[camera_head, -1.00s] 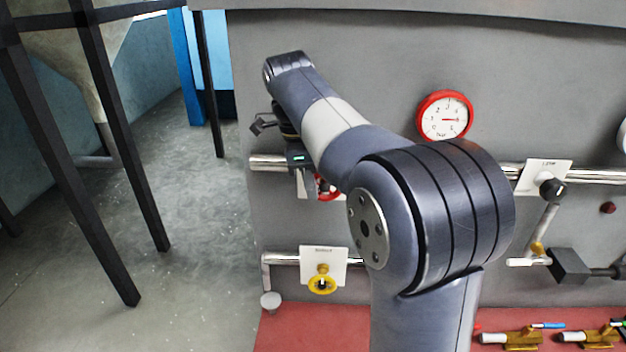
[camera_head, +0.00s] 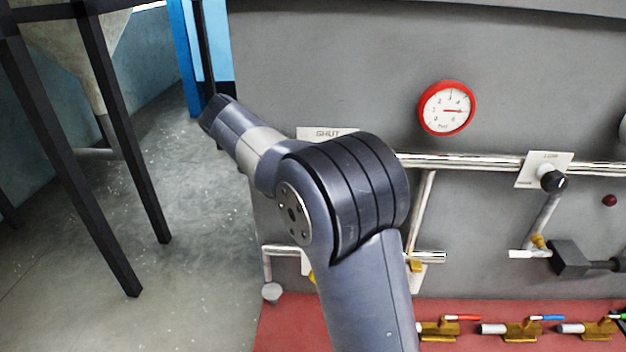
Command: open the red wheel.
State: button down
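The red wheel is not visible now; my arm covers the part of the pipe where it sits. A white plate lettered "SHUT" (camera_head: 322,133) shows just above my elbow on the grey panel. My gripper is not in view; the far end of my arm is at the left, by the panel's left edge, and hides whatever is beyond it.
A red-rimmed gauge (camera_head: 446,108) is on the grey panel (camera_head: 330,70). A pipe (camera_head: 470,161) runs right to a black knob (camera_head: 552,180). Small valves (camera_head: 520,330) line the red ledge. Dark frame legs (camera_head: 130,150) stand at left on open floor.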

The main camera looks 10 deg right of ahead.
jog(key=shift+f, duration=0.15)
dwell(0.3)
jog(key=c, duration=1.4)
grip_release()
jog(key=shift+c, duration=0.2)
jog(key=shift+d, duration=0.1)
